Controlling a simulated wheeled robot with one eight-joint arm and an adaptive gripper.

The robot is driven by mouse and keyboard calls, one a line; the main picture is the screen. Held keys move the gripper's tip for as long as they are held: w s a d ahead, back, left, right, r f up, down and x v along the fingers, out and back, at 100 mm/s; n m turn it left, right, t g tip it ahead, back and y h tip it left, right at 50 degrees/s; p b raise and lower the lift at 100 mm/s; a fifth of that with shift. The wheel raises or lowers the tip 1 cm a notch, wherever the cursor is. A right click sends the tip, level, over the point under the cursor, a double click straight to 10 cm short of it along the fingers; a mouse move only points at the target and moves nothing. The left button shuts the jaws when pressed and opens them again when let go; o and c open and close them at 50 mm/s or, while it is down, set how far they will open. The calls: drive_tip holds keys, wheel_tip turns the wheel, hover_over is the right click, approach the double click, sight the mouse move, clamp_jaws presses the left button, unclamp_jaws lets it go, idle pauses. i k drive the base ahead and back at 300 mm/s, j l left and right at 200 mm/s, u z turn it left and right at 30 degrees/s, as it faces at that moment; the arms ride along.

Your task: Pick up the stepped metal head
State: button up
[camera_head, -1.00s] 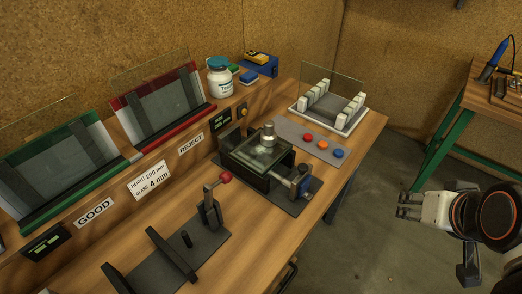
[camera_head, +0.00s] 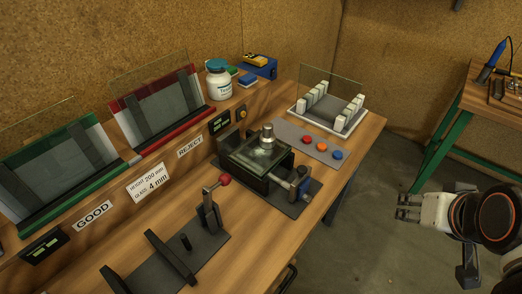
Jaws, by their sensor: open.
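The stepped metal head (camera_head: 267,136) is a small silvery piece with a narrower top. It stands upright on the glass top of a black box-like fixture (camera_head: 254,174) in the middle of the bench. My gripper (camera_head: 400,207) is at the right of the view, out over the floor beyond the bench edge. It is open and empty, its fingers pointing left, well apart from the metal head. The lowest part of the head's contact with the glass is too small to make out clearly.
A white-posted glass rack (camera_head: 341,122) is behind. Green (camera_head: 65,200) and red (camera_head: 170,133) racks line the raised shelf. Floor between bench and gripper is free.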

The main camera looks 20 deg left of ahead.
sight(266, 139)
drive_tip(key=u, duration=0.65)
drive_tip(key=k+u, duration=0.25)
drive_tip(key=u, duration=0.2)
drive_tip(key=k+u, duration=0.25)
drive_tip(key=u, duration=0.25)
